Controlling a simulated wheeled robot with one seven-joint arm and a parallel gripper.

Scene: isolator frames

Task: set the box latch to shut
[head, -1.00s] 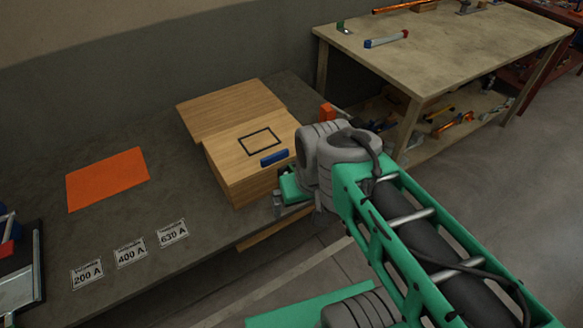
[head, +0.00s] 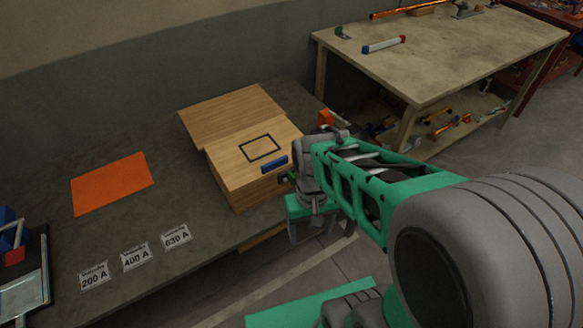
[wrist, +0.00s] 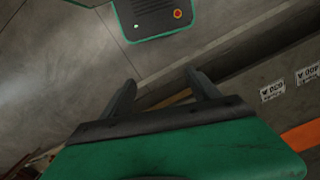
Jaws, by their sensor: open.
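My gripper (head: 307,232) hangs off the box's front right corner, beyond the bench edge, apart from the blue part. In the wrist view my gripper (wrist: 162,82) has its two fingers apart with nothing between them. The box's right side is hidden by my arm.
An orange sheet (head: 112,183) and labels, such as the 400 A label (head: 136,256), lie on the bench. A wooden table (head: 440,60) stands at the back right. Floor is open in front of the bench.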

